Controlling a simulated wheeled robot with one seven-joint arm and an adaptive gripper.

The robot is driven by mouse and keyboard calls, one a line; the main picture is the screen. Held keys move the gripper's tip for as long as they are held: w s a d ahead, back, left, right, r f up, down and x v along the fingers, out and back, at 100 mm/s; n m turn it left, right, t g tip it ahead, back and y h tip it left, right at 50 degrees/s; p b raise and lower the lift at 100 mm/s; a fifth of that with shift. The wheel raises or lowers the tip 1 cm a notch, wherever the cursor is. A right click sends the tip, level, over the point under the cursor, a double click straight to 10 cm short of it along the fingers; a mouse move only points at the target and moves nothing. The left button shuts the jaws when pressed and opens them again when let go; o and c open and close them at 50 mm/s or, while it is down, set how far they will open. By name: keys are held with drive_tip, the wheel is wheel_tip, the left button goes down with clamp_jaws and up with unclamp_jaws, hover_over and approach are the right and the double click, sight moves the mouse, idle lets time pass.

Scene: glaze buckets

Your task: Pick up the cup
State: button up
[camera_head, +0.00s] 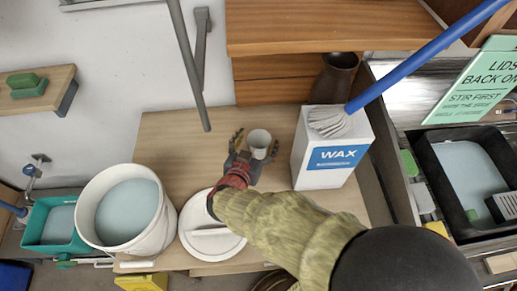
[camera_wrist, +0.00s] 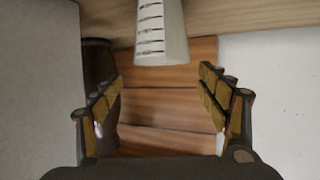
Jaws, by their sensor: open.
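I cannot tell whether either finger touches the cup. Nothing is held.
A white WAX box (camera_head: 318,180) with a brush (camera_head: 329,122) on top stands close to the right. A round white lid (camera_head: 208,245) and a white bucket (camera_head: 85,215) are left of my arm. A dark vase (camera_head: 334,78) stands behind the box. A grey rod hangs behind the cup.

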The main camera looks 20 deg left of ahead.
sight(262, 136)
wheel_tip(262, 136, down, 3)
drive_tip(key=shift+r+b, duration=0.15)
drive_tip(key=shift+b, duration=0.8)
drive_tip(key=shift+w, duration=0.2)
drive_tip(key=b+x, duration=0.3)
drive_tip(key=x, duration=0.4)
drive_tip(key=shift+s+a, duration=0.15)
drive_tip(key=shift+w+f+b, duration=0.2)
drive_tip(key=shift+w+b, duration=0.1)
drive_tip(key=shift+b, duration=0.05)
drive_tip(key=shift+a, duration=0.1)
drive_tip(key=shift+c, duration=1.2)
drive_tip(key=c, duration=0.9)
drive_tip(key=shift+c, duration=0.2)
